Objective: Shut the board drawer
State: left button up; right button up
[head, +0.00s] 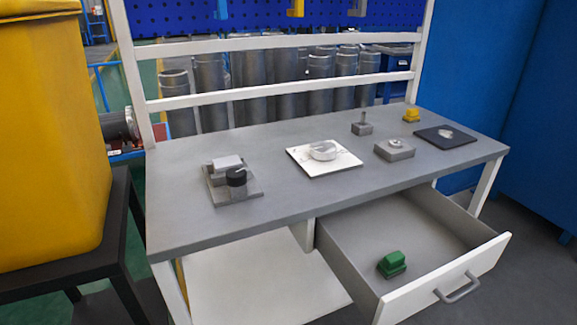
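The board drawer (443,281) is under the right part of the grey workbench (270,175). It is pulled well out towards the front right. Its front is white with a grey bar handle (458,288). A green block-shaped part (391,264) lies inside on the drawer's grey floor, near the front left. Neither of my grippers shows in the head view.
A yellow bin (52,140) stands left on a dark stand.

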aim_at(445, 247)
jog(key=k, duration=0.5)
jog(key=z, duration=1.05)
jog(key=i, duration=0.7)
jog(key=u, duration=0.55)
